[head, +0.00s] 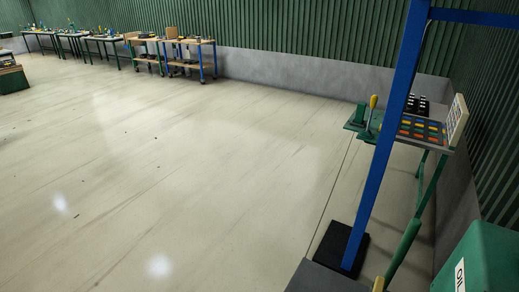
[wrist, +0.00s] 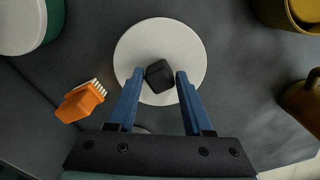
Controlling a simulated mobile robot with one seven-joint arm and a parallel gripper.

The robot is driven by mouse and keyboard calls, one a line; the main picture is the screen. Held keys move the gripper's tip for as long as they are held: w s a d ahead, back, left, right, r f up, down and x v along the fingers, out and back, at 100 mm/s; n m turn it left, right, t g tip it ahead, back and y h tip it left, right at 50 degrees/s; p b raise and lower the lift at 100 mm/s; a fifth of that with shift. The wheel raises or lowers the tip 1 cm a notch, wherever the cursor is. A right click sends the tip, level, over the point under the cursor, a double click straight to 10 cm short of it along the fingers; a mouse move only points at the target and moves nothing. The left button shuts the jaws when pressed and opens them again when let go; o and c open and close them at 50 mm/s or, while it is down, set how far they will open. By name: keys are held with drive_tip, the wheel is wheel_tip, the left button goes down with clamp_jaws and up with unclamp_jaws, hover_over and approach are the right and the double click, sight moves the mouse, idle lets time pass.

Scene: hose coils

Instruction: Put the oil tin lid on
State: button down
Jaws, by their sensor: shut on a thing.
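A round white lid (wrist: 160,34) with a black knob (wrist: 160,76) is in the upper middle of the wrist view. My gripper (wrist: 160,73) has its blue fingers on either side of the knob and is shut on it. The lid hides what lies directly under it. A green container (head: 487,262) with a white label reading "OIL" is cut off at the lower right of the head view. My gripper and the lid do not show clearly in the head view.
In the wrist view, an orange brush (wrist: 80,101) lies left of the lid on a dark grey surface (wrist: 225,70). A green and white round object (wrist: 22,25) is at upper left; yellow-brown containers (wrist: 298,14) are at right. The head view shows wide open floor (head: 180,160).

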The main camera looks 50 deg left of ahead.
drive_tip(key=shift+r+p, duration=2.55)
drive_tip(key=shift+r, duration=0.05)
